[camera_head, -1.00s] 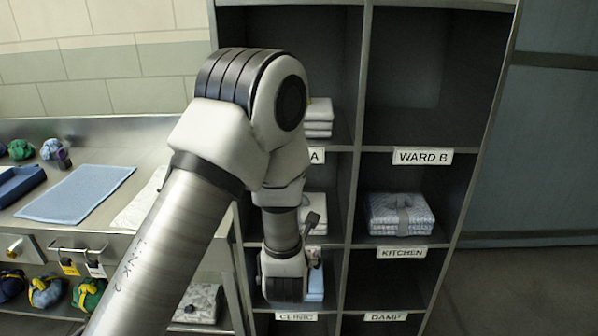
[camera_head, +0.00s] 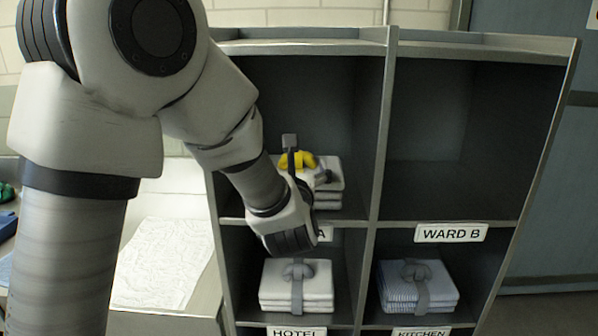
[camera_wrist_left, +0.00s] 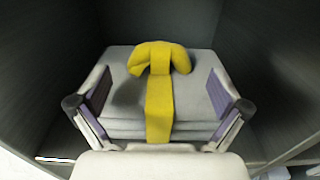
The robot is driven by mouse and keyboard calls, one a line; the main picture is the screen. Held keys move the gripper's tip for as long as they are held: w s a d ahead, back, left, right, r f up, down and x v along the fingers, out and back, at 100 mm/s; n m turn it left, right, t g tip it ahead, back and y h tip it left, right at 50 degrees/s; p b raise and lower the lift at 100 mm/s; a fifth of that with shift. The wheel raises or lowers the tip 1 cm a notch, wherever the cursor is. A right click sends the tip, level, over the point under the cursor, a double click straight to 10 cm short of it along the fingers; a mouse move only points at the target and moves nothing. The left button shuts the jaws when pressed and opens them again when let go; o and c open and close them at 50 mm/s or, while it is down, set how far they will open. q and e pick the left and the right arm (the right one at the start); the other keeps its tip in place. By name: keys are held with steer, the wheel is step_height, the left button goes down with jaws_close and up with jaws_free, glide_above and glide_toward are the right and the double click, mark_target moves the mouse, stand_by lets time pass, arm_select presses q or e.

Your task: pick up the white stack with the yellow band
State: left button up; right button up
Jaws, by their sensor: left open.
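The white stack (camera_head: 328,197) lies in the upper left compartment of the shelf, partly hidden behind my left arm. Its yellow band (camera_head: 298,159) is tied in a knot on top. In the left wrist view the stack (camera_wrist_left: 190,70) fills the middle, with the yellow band (camera_wrist_left: 160,108) running down its front. My left gripper (camera_head: 306,163) is in front of this compartment, at the stack. In the left wrist view its fingers are apart, one at each side of the stack's near end, and hold nothing. My right gripper is not in view.
Compartment walls stand close around the stack. Below it is a white stack with a grey band (camera_head: 283,288), above the HOTEL label (camera_head: 297,331). A striped stack (camera_head: 399,293) sits right of that. The WARD B compartment (camera_head: 470,130) is empty. A counter with a white cloth (camera_head: 165,262) is left.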

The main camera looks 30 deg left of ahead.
mark_target(297, 156)
arm_select(q)
steer(key=w+p, duration=0.1)
steer(key=w+a+r+p, duration=0.1)
steer(key=shift+a+r+p, duration=0.1)
steer(key=shift+r+p, duration=0.2)
steer(key=shift+p, duration=0.05)
steer(key=w+a, duration=0.1)
steer(key=w+a+f+p, duration=0.1)
steer(key=w, duration=0.1)
steer(key=shift+w+a+f, duration=0.1)
steer(key=shift+w+f, duration=0.05)
steer(key=shift+w, duration=0.1)
steer(key=shift+s+d, duration=0.25)
steer(key=shift+c, duration=0.4)
steer(key=c, duration=1.7)
steer(key=shift+r, duration=0.25)
steer(key=shift+c, duration=0.4)
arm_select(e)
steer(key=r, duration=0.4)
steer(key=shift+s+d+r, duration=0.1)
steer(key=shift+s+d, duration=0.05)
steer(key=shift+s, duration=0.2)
arm_select(q)
steer(key=shift+a, duration=0.1)
